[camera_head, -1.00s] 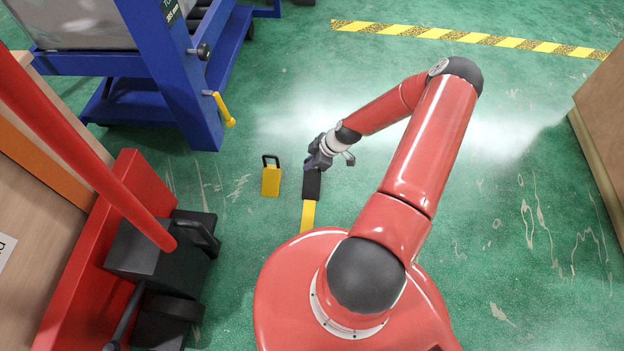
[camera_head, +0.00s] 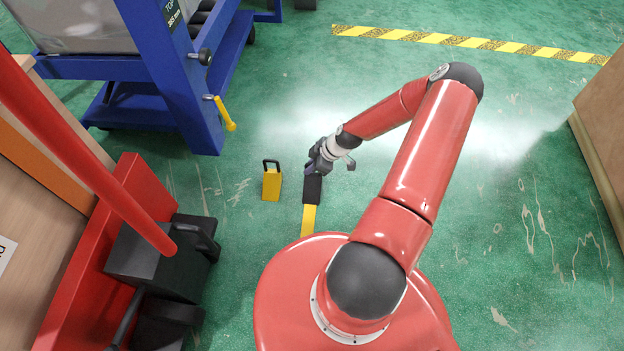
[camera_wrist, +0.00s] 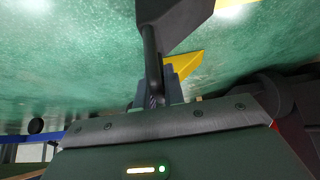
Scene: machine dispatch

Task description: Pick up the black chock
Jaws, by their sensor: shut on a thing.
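The black chock (camera_head: 312,189) is a dark block with a handle, in front of my robot body in the head view. My gripper (camera_head: 313,169) is at its far end. In the wrist view the fingers (camera_wrist: 163,92) are shut on the dark handle of the black chock (camera_wrist: 178,22). The block is at the top of that view, beyond the fingers. Whether its underside touches the floor I cannot tell. A yellow chock (camera_head: 271,186) with a black handle stands upright on the floor, to the left of the black one.
A yellow strip (camera_head: 308,220) runs from the black chock toward my base. A blue wheeled frame (camera_head: 185,95) with a yellow lever stands at the upper left. Red and black equipment (camera_head: 160,258) is at the lower left. The green floor at right is clear up to a brown box (camera_head: 602,120).

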